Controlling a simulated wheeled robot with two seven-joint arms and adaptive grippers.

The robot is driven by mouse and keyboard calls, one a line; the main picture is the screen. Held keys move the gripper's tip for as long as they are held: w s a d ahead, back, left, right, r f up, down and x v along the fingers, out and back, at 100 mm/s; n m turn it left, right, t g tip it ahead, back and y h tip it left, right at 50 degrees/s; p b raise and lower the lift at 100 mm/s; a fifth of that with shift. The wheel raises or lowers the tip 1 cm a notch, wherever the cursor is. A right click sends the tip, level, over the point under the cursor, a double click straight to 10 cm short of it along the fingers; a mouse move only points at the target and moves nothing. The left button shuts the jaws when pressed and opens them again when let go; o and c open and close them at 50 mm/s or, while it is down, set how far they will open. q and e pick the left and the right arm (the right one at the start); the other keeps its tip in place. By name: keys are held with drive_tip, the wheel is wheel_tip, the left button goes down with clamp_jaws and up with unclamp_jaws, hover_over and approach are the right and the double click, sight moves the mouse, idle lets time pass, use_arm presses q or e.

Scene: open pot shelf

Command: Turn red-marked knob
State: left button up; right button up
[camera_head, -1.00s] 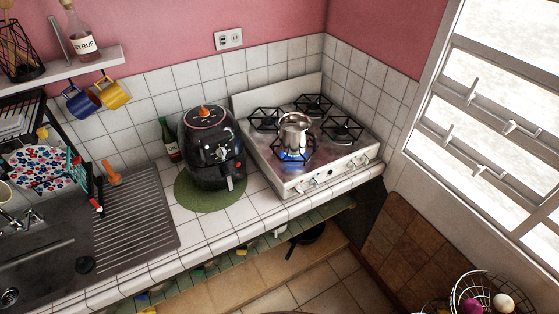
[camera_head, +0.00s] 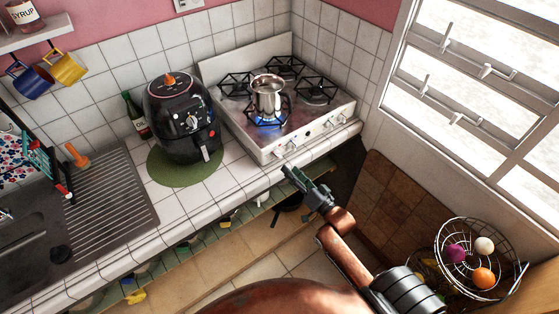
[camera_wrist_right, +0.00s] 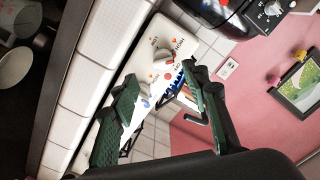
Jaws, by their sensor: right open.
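The stove (camera_head: 262,140) stands on the tiled counter, with a row of small knobs (camera_head: 292,146) along its white front panel. I cannot tell a red-marked knob in the head view. In the right wrist view, a pale knob (camera_wrist_right: 163,57) sits on the white panel with small red and orange marks and lettering around it. My right gripper (camera_head: 294,178) is open and empty, in front of and below the panel's left end. In the right wrist view its green fingers (camera_wrist_right: 160,103) point toward the panel, apart from that knob. My left gripper is out of view.
A metal pot (camera_head: 268,97) stands over a blue flame on the front burner. A black air fryer (camera_head: 182,120) on a green mat (camera_head: 172,174) stands left of the stove. A wire basket (camera_head: 515,275) is at lower right. The counter edge lies beside my gripper.

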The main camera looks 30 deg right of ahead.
sight(277, 155)
drive_tip(key=w, duration=0.7)
drive_tip(key=shift+w+a+r, duration=0.25)
drive_tip(key=shift+w+a, duration=0.1)
drive_tip(key=shift+c, duration=0.6)
